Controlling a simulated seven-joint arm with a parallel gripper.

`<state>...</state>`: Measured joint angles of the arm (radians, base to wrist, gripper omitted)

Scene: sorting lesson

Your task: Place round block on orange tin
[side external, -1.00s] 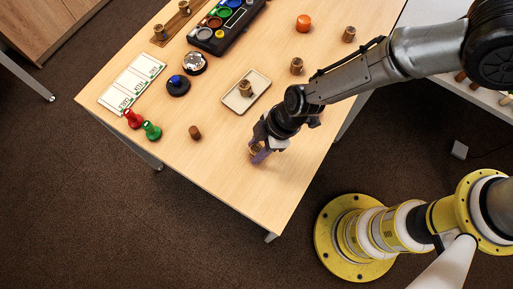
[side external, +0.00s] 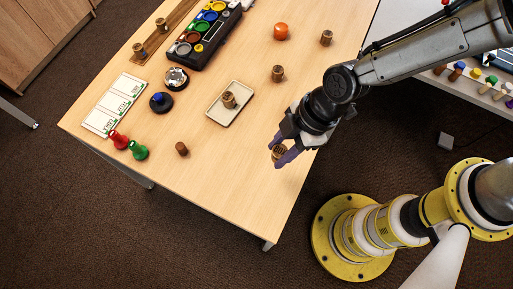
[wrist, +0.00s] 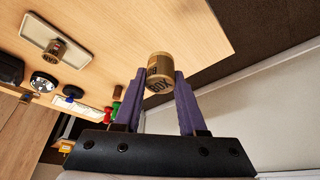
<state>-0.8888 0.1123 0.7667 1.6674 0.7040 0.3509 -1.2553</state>
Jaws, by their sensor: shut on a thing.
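My gripper (side external: 279,153) is shut on a round wooden block (wrist: 159,68), a light brown cylinder with dark printing, held between its purple fingers. In the side view the block (side external: 279,152) shows between the fingertips, over the table's right part and seemingly raised. A squat orange cylinder, which looks like the orange tin (side external: 281,32), stands at the table's far end, well above my gripper in the picture. Its top looks bare. The orange tin does not show in the wrist view.
Similar wooden blocks stand at the far right (side external: 326,38), mid-table (side external: 277,73) and on a pale tray (side external: 213,114). A black case of coloured wells (side external: 203,35), a blue-topped button (side external: 160,101), a red peg (side external: 119,139) and a green peg (side external: 138,150) are left.

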